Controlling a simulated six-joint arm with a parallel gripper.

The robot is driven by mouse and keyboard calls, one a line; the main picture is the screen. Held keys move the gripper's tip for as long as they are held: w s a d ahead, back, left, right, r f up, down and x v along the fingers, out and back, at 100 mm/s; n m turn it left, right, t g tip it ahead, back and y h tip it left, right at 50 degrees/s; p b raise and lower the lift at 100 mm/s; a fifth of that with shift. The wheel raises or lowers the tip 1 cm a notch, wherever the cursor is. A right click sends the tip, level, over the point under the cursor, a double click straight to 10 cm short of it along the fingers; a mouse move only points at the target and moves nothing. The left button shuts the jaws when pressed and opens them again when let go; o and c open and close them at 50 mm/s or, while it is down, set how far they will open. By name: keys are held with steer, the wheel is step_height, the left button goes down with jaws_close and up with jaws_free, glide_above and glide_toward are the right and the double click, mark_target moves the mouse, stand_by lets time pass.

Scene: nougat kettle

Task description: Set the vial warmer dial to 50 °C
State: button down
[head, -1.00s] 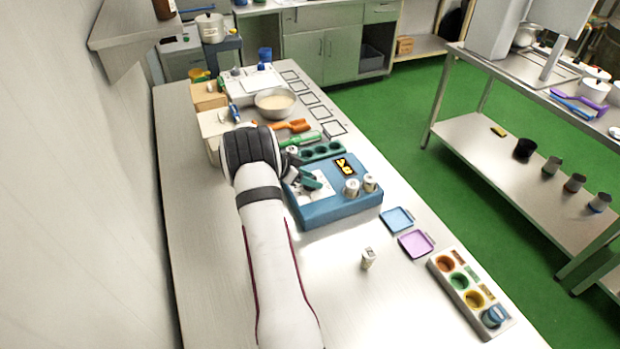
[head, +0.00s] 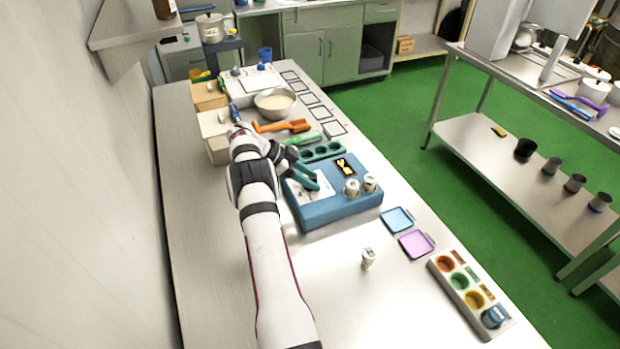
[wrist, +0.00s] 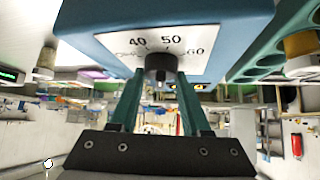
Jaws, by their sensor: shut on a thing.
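The blue vial warmer (head: 335,208) stands on the long metal table, with a white dial plate (wrist: 125,42) marked 40, 50 and 60 in the wrist view. A black dial knob (wrist: 160,62) sits below the 50 mark in that view. My gripper (wrist: 160,78) has its two green fingers on either side of the knob and is shut on it. I cannot tell which mark the knob points to. In the head view my gripper (head: 310,180) is over the warmer's left part and hides the knob. The display (head: 346,166) shows yellow digits too small to read.
Two white vials (head: 352,188) stand on the warmer's right side. A green rack (head: 321,151), orange scoop (head: 285,126) and metal bowl (head: 275,103) are behind it. Another vial (head: 368,259) stands in front, near blue and purple trays (head: 416,244). The table's near part is mostly clear.

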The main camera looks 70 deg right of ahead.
mark_target(311, 178)
steer(key=shift+s+d+r, duration=0.1)
steer(key=shift+c, duration=2.2)
jaws_free()
step_height(311, 178, up, 3)
steer(key=shift+r, duration=0.15)
steer(key=shift+s+r, duration=0.75)
steer(key=shift+r, duration=0.15)
steer(key=s+a+r, duration=0.2)
steer(key=s+r, duration=0.4)
steer(key=s, duration=0.4)
steer(key=shift+f, duration=0.1)
